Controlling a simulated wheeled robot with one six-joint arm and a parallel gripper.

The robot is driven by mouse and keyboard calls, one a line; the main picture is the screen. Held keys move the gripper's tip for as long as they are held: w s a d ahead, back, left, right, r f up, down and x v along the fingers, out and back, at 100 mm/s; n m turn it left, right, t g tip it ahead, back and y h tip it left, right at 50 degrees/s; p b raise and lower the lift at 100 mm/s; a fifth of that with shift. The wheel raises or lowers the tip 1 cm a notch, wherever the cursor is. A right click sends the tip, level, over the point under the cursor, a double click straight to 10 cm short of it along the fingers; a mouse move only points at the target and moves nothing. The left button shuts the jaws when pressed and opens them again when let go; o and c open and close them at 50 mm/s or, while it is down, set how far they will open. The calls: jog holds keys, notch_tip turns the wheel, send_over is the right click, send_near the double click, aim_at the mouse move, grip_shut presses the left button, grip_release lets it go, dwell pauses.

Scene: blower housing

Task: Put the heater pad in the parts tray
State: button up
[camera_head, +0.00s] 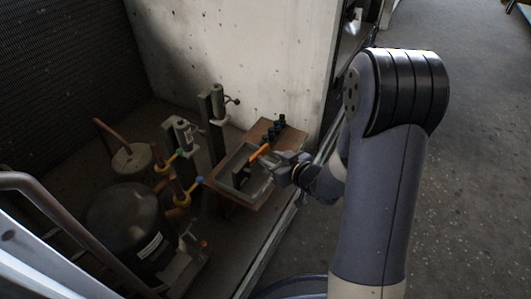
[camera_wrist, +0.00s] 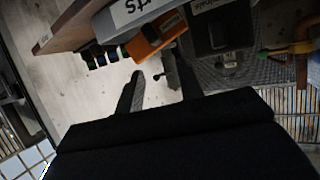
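An orange piece, which looks like the heater pad, shows as a slanted strip (camera_head: 259,152) at the right end of the parts tray (camera_head: 222,175) in the head view. In the wrist view the orange piece (camera_wrist: 152,40) has a dark patch and lies beside the tray's labelled wall (camera_wrist: 135,10). I cannot tell whether it rests inside the tray or on its rim. My gripper (camera_head: 276,160) is just right of it. In the wrist view my gripper's fingers (camera_wrist: 155,76) are apart, with no part held between them.
A dark block (camera_head: 240,178) stands in the tray. Several black knobs (camera_head: 277,126) stand on the brown board behind it. Grey posts (camera_head: 216,122), valves with yellow and blue handles (camera_head: 183,190) and a black compressor (camera_head: 125,222) crowd the left. A concrete wall (camera_head: 240,60) rises behind.

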aim_at(260, 156)
jog(key=p+v, duration=0.1)
jog(key=v, duration=0.6)
dwell(0.6)
jog(key=b+x, duration=0.1)
jog(key=x, duration=0.3)
jog(key=b+x, duration=0.1)
jog(key=x, duration=0.3)
jog(key=f+b+x, duration=0.1)
jog(key=b+x, duration=0.1)
jog(key=x, duration=0.2)
jog(key=shift+f, duration=0.2)
jog(key=shift+r, duration=0.4)
